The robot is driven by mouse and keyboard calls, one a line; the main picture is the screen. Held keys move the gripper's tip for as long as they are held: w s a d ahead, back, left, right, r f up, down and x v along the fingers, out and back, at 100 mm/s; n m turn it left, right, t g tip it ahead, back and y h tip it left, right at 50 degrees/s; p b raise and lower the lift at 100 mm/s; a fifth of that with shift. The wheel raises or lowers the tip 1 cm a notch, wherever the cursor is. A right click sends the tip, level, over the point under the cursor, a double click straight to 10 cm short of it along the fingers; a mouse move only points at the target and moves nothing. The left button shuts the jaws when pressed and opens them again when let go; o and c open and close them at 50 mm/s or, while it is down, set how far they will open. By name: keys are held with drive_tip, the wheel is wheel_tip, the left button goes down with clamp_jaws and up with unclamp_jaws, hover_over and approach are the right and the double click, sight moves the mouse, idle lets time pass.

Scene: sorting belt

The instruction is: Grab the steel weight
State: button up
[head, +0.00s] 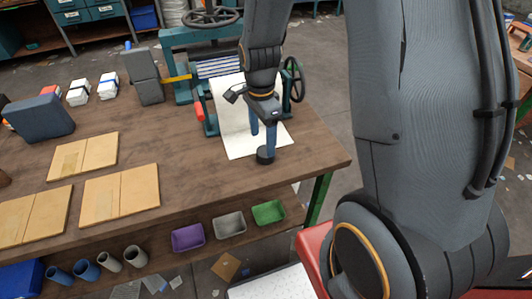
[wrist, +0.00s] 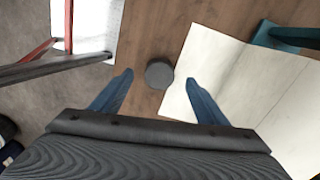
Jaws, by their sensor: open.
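The steel weight is a small dark grey cylinder (head: 265,155) standing on the wooden table near its front right edge, beside a white sheet. It also shows in the wrist view (wrist: 159,74) as a dark disc. My gripper (head: 262,138) points down above it with blue fingers apart. In the wrist view my gripper's fingertips (wrist: 158,76) lie left and right of the disc, with a gap on each side. Nothing is held. In the head view the fingers and the weight nearly overlap, so the exact height between them is hard to judge.
A white paper sheet (head: 234,118) lies under and behind my gripper. A teal press with handwheels (head: 293,80) stands close behind it. Cardboard pieces (head: 121,194) lie to the left. Purple, grey and green bins (head: 229,225) sit below the table's front edge.

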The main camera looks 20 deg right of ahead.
drive_tip(key=shift+d+f+p, duration=0.2)
drive_tip(key=shift+f+p, duration=0.1)
drive_tip(key=shift+f, duration=0.6)
drive_tip(key=shift+d+f+p, duration=0.15)
drive_tip(key=shift+f+p, duration=0.2)
drive_tip(key=shift+f, duration=0.55)
drive_tip(key=shift+d+f+p, duration=0.2)
drive_tip(key=shift+f+p, duration=0.1)
drive_tip(key=shift+f, duration=0.6)
drive_tip(key=shift+w, duration=0.1)
drive_tip(key=c, duration=1.7)
